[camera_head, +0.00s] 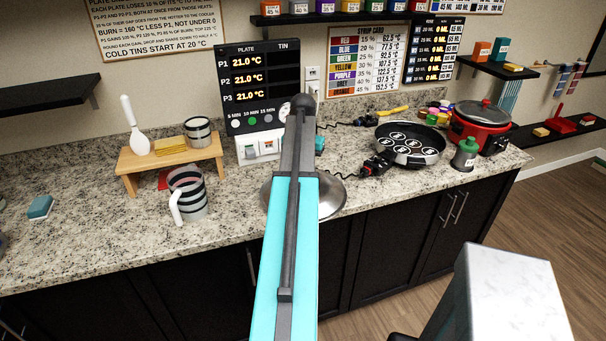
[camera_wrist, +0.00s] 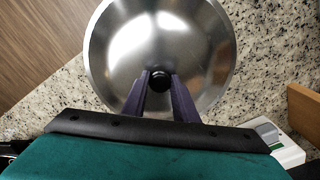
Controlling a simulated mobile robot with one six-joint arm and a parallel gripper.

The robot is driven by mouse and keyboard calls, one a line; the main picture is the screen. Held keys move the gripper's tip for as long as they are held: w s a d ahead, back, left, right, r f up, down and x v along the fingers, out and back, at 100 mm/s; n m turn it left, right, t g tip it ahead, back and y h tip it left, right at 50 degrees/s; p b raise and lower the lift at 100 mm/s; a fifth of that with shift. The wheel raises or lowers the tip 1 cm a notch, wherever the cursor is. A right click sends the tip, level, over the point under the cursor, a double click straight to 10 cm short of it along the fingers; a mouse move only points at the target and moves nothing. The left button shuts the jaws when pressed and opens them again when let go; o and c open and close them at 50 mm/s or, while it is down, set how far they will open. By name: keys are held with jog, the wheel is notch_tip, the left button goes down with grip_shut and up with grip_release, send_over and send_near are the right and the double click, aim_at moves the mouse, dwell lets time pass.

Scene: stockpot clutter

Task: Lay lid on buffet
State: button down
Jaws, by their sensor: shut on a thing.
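The lid (camera_wrist: 160,40) is a round, shiny metal disc with a black knob (camera_wrist: 160,73). In the wrist view my gripper (camera_wrist: 160,84) is shut on the knob, one purple finger on each side. In the head view the lid's right part (camera_head: 331,197) shows beside my arm, over the front of the speckled granite counter (camera_head: 110,232) with dark cabinets; my arm hides its middle and my fingers. I cannot tell whether the lid touches the counter. No other surface is clearly marked as the buffet.
A striped mug (camera_head: 190,197) and a wooden stand (camera_head: 172,156) are left of the lid. A black pan (camera_head: 410,146), a green-capped shaker (camera_head: 465,155) and a red cooker (camera_head: 478,128) are to the right. A marble-topped block (camera_head: 515,295) stands at front right. Bare counter lies right of the lid.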

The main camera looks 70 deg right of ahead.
jog(key=shift+f, duration=0.3)
jog(key=c, duration=1.3)
grip_release()
jog(key=shift+c, duration=0.2)
notch_tip(320, 180, up, 14)
jog(key=p, duration=0.8)
jog(key=shift+f, duration=0.15)
